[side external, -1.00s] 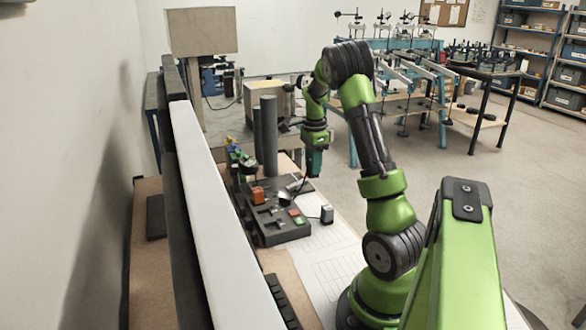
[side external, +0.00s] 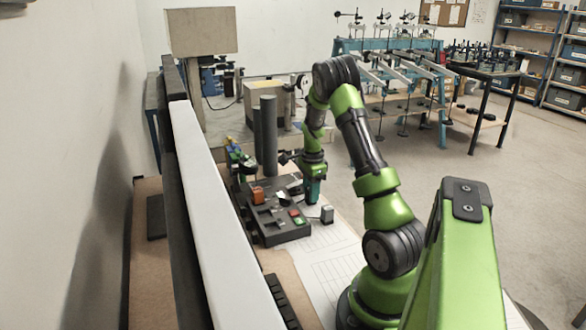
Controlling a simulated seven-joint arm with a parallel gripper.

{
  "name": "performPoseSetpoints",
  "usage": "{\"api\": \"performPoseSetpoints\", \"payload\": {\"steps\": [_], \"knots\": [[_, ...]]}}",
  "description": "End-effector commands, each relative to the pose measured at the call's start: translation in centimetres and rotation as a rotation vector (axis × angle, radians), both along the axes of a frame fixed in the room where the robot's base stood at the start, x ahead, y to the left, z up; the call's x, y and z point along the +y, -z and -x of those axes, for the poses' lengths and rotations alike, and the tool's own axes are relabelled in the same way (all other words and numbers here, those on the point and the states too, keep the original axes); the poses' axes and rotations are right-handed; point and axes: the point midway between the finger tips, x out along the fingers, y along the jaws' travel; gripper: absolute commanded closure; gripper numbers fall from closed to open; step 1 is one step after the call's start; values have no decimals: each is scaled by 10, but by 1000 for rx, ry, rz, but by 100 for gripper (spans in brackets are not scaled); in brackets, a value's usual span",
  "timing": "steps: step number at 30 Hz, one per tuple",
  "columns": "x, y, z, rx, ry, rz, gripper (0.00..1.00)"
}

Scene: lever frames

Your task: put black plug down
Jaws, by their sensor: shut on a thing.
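My gripper (side external: 312,200) points down at the right edge of the dark task board (side external: 268,236), low over the board edge and the white sheet. Its teal-green fingers are shut. The black plug is too small and too hidden at the fingertips to make out clearly. I cannot tell whether it touches the surface below.
The board carries an orange block (side external: 257,195) and red and green buttons (side external: 297,217). A small grey block (side external: 327,214) stands on the gridded sheet (side external: 325,262), close to the gripper. A dark cylinder (side external: 267,135) rises behind the board.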

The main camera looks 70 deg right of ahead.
Motion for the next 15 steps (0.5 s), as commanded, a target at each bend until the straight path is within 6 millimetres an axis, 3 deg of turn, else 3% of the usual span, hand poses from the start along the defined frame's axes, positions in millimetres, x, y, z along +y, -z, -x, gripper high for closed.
{"api": "performPoseSetpoints", "payload": {"steps": [5, 6, 11, 15], "knots": [[0, 3, 0, 1, 0, -1, 94], [0, 3, 0, 1, 0, -1, 61], [0, 3, 0, 0, 0, 0, 39], [0, 3, 0, 0, 0, 0, 39]]}}
